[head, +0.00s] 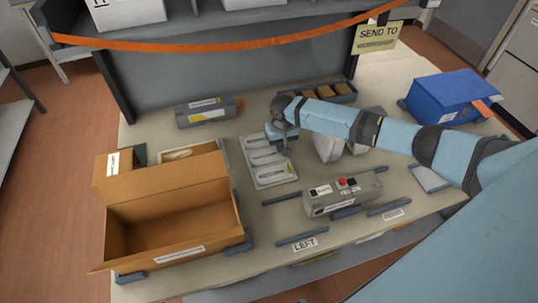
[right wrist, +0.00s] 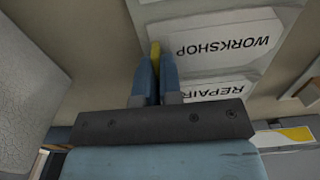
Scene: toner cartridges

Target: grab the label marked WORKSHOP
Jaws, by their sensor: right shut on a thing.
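The WORKSHOP label (right wrist: 222,45) is a white plate with dark lettering, upside down in the right wrist view. It lies in a pale tray (head: 277,182) above the REPAIR label (right wrist: 215,91). My right gripper (right wrist: 156,62) is at the left end of the WORKSHOP label, its fingers closed on a small yellow piece that looks like the label's tab. In the head view my right gripper (head: 281,148) is over the tray's upper right corner and hides part of it. The lettering is too small to read there. My left gripper is not in view.
An open cardboard box (head: 165,205) stands left of the tray. A grey cartridge (head: 207,111) lies behind it. A grey device with a red button (head: 342,194) is at the front right. A blue bin (head: 448,95) is at the far right. An orange strap (head: 230,43) crosses the back.

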